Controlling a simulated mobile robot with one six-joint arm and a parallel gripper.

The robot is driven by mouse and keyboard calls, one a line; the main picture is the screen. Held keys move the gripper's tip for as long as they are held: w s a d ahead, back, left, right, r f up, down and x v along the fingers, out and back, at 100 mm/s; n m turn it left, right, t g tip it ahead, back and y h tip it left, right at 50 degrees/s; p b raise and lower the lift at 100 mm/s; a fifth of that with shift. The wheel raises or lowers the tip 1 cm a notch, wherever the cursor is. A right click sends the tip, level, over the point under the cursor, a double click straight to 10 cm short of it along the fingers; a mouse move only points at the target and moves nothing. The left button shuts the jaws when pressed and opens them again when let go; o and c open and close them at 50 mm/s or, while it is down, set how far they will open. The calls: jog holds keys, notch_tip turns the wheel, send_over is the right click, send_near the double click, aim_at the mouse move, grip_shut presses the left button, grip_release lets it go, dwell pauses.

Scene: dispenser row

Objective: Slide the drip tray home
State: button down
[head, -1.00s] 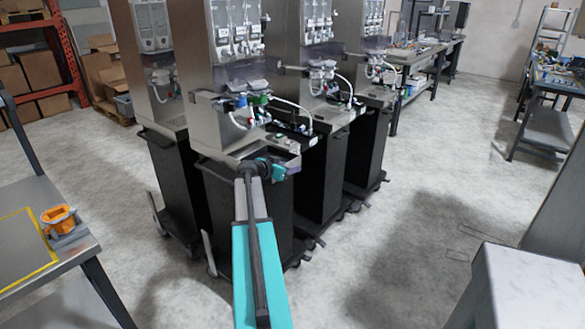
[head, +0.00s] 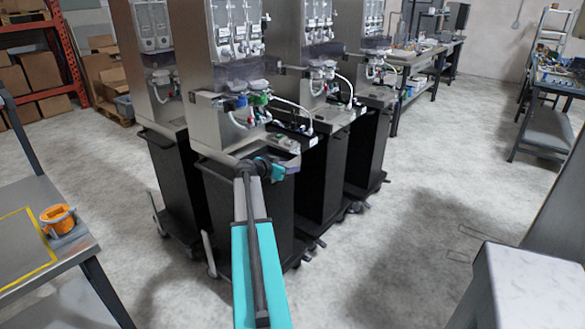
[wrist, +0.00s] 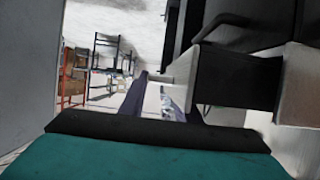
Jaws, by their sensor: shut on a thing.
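My gripper (head: 272,170) is at the front edge of the nearest dispenser (head: 230,157), at the height of its shelf. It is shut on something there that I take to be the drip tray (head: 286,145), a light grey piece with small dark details. My wrist partly hides the tray, so I cannot tell how far in it sits. In the wrist view a dark grey block and pale surfaces show close by, but the grip itself is not clear.
More dispensers (head: 310,70) on dark cabinets stand close in a row. A table at left holds an orange cup-like part (head: 59,218). A pale block (head: 530,290) stands at lower right. A workbench (head: 425,60) is at the back. The grey floor right of the row is clear.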

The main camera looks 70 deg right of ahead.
jog(key=shift+w+d+b, duration=0.2)
jog(key=shift+w+b, duration=0.4)
jog(key=shift+w, duration=0.3)
jog(key=shift+w+d+b, duration=0.2)
jog(key=shift+w+b, duration=0.45)
jog(key=shift+w, duration=0.25)
jog(key=shift+w+d+b, duration=0.2)
jog(key=shift+w+b, duration=0.4)
jog(key=shift+w, duration=0.3)
jog(key=c, duration=1.3)
grip_release()
jog(key=shift+o, duration=0.2)
jog(key=shift+a, duration=0.1)
jog(key=shift+a, duration=0.15)
jog(key=b+v, duration=0.2)
jog(key=v, duration=1.1)
jog(key=shift+a, duration=0.15)
jog(key=shift+w+r, duration=0.1)
jog(key=shift+r, duration=0.05)
